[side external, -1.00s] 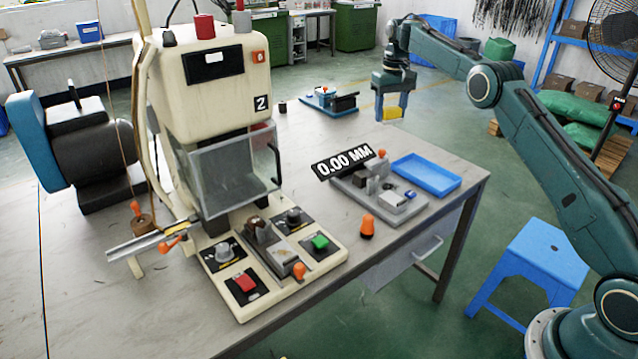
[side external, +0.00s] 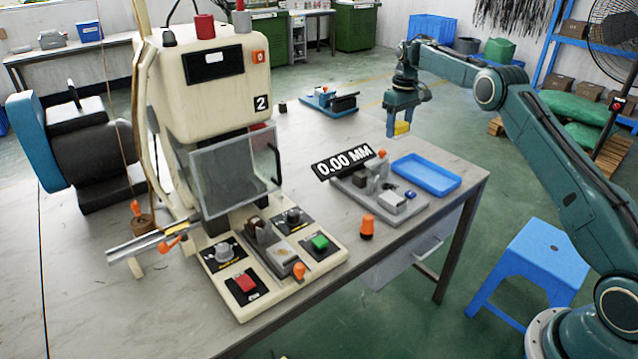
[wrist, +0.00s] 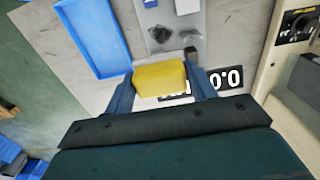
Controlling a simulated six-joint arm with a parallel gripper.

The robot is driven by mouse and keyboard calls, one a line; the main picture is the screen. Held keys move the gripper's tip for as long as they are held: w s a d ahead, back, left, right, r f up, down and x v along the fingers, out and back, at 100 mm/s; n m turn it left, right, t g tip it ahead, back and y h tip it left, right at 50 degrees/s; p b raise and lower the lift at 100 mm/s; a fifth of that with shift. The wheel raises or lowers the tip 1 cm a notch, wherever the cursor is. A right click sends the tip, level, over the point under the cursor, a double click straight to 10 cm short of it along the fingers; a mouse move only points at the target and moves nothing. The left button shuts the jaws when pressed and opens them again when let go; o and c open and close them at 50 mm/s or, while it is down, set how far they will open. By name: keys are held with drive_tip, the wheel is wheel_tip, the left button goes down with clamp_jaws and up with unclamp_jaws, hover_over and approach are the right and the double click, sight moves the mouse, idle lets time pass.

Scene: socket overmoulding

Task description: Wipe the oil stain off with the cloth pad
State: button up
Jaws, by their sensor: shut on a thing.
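The yellow cloth pad (wrist: 159,79) is a small block between the two fingers of my gripper (wrist: 162,84) in the wrist view. My gripper (side external: 400,124) is shut on the pad (side external: 402,128) and holds it in the air, beyond the measuring fixture in the side view. I cannot make out the oil stain for certain. A dark patch (wrist: 160,34) shows on the grey fixture plate in the wrist view, but I cannot tell whether it is oil or a part.
The measuring fixture (side external: 348,190) with a 0.00 MM sign (side external: 345,162) and a blue tray (side external: 426,174) stand near the table's right edge. The cream press (side external: 203,85) with its control base fills the left. An orange-topped piece (side external: 367,226) stands at the front edge.

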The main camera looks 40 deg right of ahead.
hover_over(389, 187)
drive_tip(key=f, duration=1.2)
drive_tip(key=shift+d+f, duration=0.2)
drive_tip(key=shift+f, duration=0.15)
drive_tip(key=shift+f, duration=0.1)
drive_tip(key=shift+f, duration=1.95)
drive_tip(key=shift+f, duration=0.5)
drive_tip(key=shift+d, duration=0.3)
drive_tip(key=shift+a, duration=0.15)
drive_tip(key=shift+a, duration=0.45)
drive_tip(key=shift+d, duration=0.1)
